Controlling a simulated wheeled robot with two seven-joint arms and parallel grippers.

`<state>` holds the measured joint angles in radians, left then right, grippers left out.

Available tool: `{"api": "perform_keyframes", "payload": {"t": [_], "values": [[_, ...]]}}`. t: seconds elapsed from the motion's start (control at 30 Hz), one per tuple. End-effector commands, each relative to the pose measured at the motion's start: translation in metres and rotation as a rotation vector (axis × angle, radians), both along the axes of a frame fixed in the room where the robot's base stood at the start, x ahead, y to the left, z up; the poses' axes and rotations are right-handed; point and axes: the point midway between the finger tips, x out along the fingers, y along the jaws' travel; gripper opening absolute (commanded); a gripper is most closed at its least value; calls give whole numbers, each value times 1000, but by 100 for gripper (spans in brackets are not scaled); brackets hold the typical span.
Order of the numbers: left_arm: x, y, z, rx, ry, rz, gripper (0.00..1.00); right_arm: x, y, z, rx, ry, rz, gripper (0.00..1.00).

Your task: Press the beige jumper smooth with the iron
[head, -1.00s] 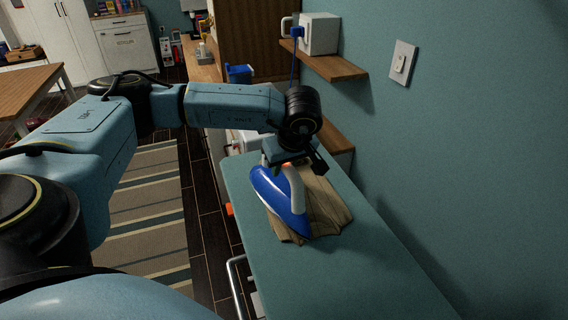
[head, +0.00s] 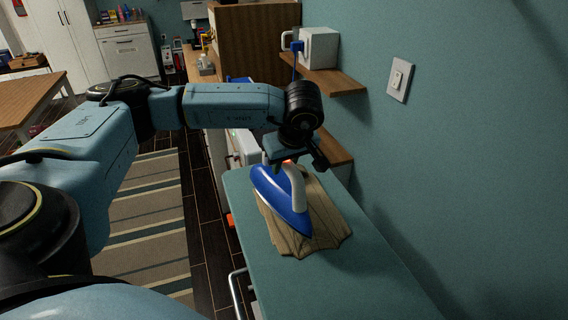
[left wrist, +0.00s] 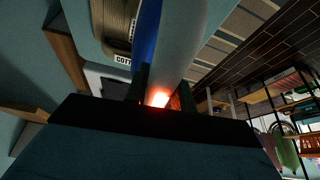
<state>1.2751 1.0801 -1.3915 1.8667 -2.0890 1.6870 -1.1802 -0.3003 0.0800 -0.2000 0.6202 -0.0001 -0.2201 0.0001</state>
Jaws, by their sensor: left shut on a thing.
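The beige jumper (head: 325,222) lies spread on the teal board top, with folds along its near edge. The blue iron (head: 272,192) with a white handle is over its left part, pointed tip toward the near edge. I cannot tell whether the soleplate fully touches the cloth. My left gripper (head: 288,166) is shut on the iron's handle from above. In the left wrist view the white handle (left wrist: 182,35) sits between the fingers, beside a red glow. The cloth under the iron is hidden. My right gripper is not in view.
The teal top (head: 335,285) is clear nearer to me. A wall stands close on the right, with a light switch (head: 399,80). A wooden shelf (head: 335,78) holds a white appliance (head: 318,47) behind my arm. A striped rug (head: 150,220) lies on the floor at left.

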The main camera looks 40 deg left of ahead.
Motion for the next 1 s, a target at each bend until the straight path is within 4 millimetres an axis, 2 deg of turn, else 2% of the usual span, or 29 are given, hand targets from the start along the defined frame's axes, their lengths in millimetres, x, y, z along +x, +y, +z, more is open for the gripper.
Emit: {"api": "perform_keyframes", "payload": {"t": [0.17,0.4,0.53,0.73,1.0], "values": [[18,-7,5,5,-22,-27,0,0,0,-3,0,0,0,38],[55,-28,8,13,-32,-94,0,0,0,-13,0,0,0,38],[70,-38,7,7,-25,-119,0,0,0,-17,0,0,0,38],[80,-45,5,-3,-10,-136,0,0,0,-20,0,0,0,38],[82,-45,-5,-4,-7,-138,0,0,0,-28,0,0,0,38]]}}
